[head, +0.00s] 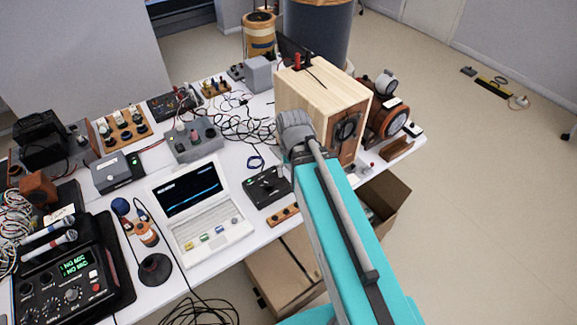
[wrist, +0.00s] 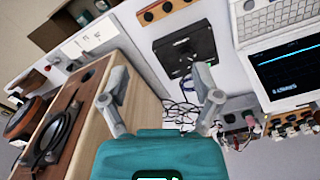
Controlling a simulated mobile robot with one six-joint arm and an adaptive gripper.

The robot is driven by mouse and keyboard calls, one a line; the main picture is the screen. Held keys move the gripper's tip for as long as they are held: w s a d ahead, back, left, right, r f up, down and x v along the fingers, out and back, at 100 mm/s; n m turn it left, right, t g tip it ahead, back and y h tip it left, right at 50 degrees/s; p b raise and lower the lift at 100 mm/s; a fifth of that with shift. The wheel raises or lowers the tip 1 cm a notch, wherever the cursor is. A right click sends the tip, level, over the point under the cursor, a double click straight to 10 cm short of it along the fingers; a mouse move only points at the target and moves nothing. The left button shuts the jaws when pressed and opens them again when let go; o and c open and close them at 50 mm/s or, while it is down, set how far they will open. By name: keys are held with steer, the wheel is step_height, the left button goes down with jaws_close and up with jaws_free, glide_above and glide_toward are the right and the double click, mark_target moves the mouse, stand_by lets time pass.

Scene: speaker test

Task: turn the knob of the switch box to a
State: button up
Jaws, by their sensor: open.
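The switch box (head: 264,188) is a flat black box with a dark knob on its top face, lying on the white table to the right of the laptop. In the wrist view the switch box (wrist: 183,52) is beyond my fingertips, at the upper middle. The knob's setting and the letters are too small to read. My gripper (wrist: 161,78) is open and empty, its two grey fingers spread wide and apart from the box. In the head view my gripper (head: 296,130) is in front of the wooden speaker, up and right of the switch box; my arm partly hides it.
The wooden speaker cabinet (head: 311,91) stands close beside my gripper. An open white laptop (head: 212,218) is left of the switch box, and a wooden strip with dark holes (head: 284,215) lies at the table edge. Tangled black cables (head: 240,124) lie behind. Cardboard boxes (head: 287,272) are below.

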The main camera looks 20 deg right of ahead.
steer(key=w+d+r+m+p, duration=0.2)
steer(key=w+r+p, duration=0.2)
steer(key=w, duration=0.3)
steer(key=w+d+r+m+p, duration=0.2)
steer(key=w+r+p, duration=0.2)
steer(key=w, duration=0.4)
steer(key=shift+w+r+p, duration=0.25)
steer(key=shift+r+p, duration=0.1)
steer(key=shift+r, duration=0.1)
steer(key=shift+s+a, duration=0.1)
steer(key=s+a+f+n+b, duration=0.1)
steer(key=s+f+b, duration=0.3)
steer(key=s, duration=0.4)
steer(key=s+a+f+n+b, duration=0.2)
steer(key=s+f+n+b, duration=0.1)
steer(key=s, duration=0.5)
steer(key=shift+a+f+n+b, duration=0.3)
steer(key=shift+f+n+b, duration=0.1)
steer(key=shift+f+b, duration=0.35)
